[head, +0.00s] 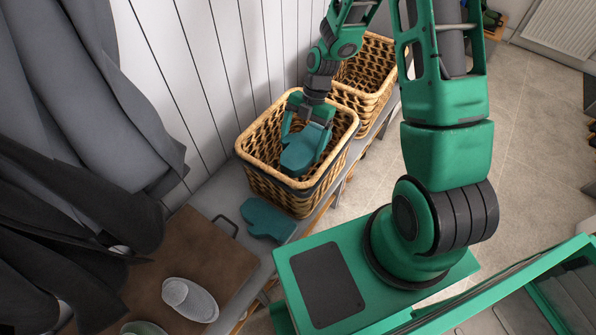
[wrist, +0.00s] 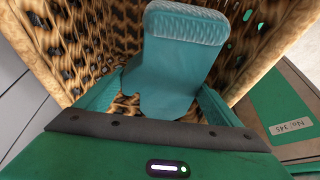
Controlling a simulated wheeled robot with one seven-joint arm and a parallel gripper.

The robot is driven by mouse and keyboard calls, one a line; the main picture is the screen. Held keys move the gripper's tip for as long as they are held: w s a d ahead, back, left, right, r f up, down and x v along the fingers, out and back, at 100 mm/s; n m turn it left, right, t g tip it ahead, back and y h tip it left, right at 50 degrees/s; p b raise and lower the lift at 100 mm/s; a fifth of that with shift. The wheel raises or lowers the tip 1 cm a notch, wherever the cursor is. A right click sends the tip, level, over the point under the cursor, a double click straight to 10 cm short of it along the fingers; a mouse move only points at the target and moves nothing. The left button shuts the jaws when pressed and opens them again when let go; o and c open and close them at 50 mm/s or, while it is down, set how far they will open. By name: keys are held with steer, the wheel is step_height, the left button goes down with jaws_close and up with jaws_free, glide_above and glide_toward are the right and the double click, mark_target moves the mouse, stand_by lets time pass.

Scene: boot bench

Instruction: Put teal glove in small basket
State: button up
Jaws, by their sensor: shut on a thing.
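A teal glove (head: 299,157) is held in my gripper (head: 308,140), inside the upper part of the near wicker basket (head: 290,194). In the wrist view the glove (wrist: 176,62) stands up between the two fingers, its ribbed pale cuff at the top, with wicker walls around it. My gripper is shut on the glove. The basket floor is mostly hidden by the glove and gripper. A second teal glove (head: 266,218) lies flat on the bench just in front of the near basket.
Another wicker basket (head: 372,72) stands behind the near one, partly hidden by my arm. Dark coats (head: 80,190) hang at left. The panelled wall (head: 215,70) is close behind the baskets.

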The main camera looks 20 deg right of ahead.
step_height(320, 180, down, 18)
stand_by(0.7)
steer(key=o, duration=1)
steer(key=v, duration=1.2)
